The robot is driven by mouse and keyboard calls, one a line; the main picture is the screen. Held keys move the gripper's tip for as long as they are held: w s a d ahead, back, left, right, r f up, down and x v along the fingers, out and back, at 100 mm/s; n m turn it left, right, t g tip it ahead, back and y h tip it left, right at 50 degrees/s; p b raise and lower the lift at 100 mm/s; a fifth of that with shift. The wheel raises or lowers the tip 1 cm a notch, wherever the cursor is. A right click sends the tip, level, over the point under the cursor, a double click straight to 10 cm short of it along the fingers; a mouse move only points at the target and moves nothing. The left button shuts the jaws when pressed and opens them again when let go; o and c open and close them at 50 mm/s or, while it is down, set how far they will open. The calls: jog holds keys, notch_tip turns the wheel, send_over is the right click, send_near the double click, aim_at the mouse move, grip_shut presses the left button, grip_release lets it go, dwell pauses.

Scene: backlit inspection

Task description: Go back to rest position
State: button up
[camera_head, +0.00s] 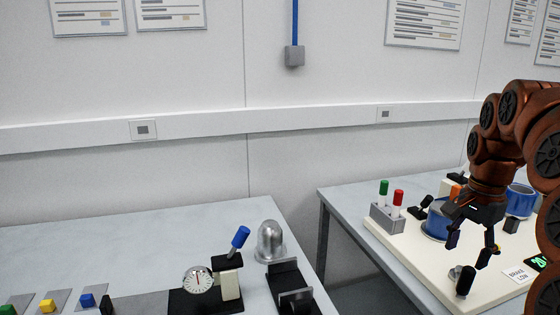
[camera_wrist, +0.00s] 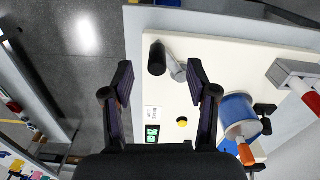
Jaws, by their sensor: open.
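My gripper (camera_head: 469,248) is open and empty, pointing down above the white board (camera_head: 400,250) on the right table. In the wrist view, my gripper (camera_wrist: 160,82) has its two dark fingers spread well apart with nothing between the tips. A lever with a black handle (camera_head: 465,281) stands on the board below the fingers, apart from them as far as I can tell. In the wrist view the black handle (camera_wrist: 157,58) shows beyond and between the fingertips. My brown arm reaches in from the right edge of the head view and hides part of the board.
A grey block with green and red handles (camera_head: 387,217) and a blue cylinder (camera_head: 436,226) stand on the board. A green display (camera_wrist: 152,134) and yellow button (camera_wrist: 182,122) are near the fingers. The left table (camera_head: 130,240) holds a dial gauge (camera_head: 198,279) and metal dome (camera_head: 270,241). A gap separates the tables.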

jog(key=s+a+f+n+g+p, duration=0.1)
jog(key=s+a+n+p, duration=0.6)
jog(key=s+a+n, duration=0.7)
jog(key=s+a+f+p, duration=0.3)
jog(key=s+a, duration=0.5)
jog(key=s, duration=0.3)
jog(key=shift+f+g, duration=0.4)
jog(key=shift+f, duration=0.05)
jog(key=shift+a, duration=0.1)
